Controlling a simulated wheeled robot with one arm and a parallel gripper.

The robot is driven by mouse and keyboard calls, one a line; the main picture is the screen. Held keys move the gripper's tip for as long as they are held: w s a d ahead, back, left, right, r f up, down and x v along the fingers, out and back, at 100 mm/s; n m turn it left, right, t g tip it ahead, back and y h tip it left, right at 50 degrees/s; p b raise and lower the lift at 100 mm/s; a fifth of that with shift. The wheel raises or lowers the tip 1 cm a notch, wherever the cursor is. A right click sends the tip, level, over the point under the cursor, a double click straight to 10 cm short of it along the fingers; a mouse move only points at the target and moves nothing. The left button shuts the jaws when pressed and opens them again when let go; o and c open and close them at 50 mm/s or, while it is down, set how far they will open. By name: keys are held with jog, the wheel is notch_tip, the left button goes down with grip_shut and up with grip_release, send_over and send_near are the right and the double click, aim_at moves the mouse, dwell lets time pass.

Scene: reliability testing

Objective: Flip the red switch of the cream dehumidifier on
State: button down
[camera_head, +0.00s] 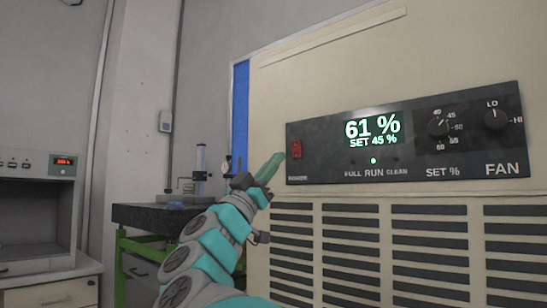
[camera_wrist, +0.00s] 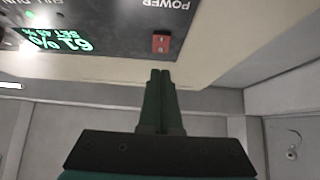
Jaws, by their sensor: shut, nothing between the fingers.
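The cream dehumidifier (camera_head: 350,75) fills the right of the head view. Its black panel (camera_head: 318,165) bears the small red switch (camera_head: 296,149) at its left end. The lit display (camera_head: 371,129) reads 61 % and SET 45 %, with a green light under it at RUN. My gripper (camera_head: 280,156) is shut and empty, just left of the switch. In the wrist view, which is upside down, the red switch (camera_wrist: 161,43) lies beyond the closed fingertips (camera_wrist: 160,72) with a small gap in the picture. Which way the switch is tipped I cannot tell.
Two knobs, SET % (camera_head: 438,126) and FAN (camera_head: 495,119), sit on the panel's right. Louvred vents (camera_head: 350,240) lie below the panel. A dark-topped bench with a green frame (camera_head: 150,215) and a cabinet with a red readout (camera_head: 62,163) stand at left.

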jog(key=s+a+f+b, duration=0.1)
jog(key=s+a+f, duration=0.2)
jog(key=f, duration=0.4)
jog(key=shift+s+f, duration=0.35)
jog(key=shift+s, duration=0.15)
jog(key=shift+w+a, duration=0.1)
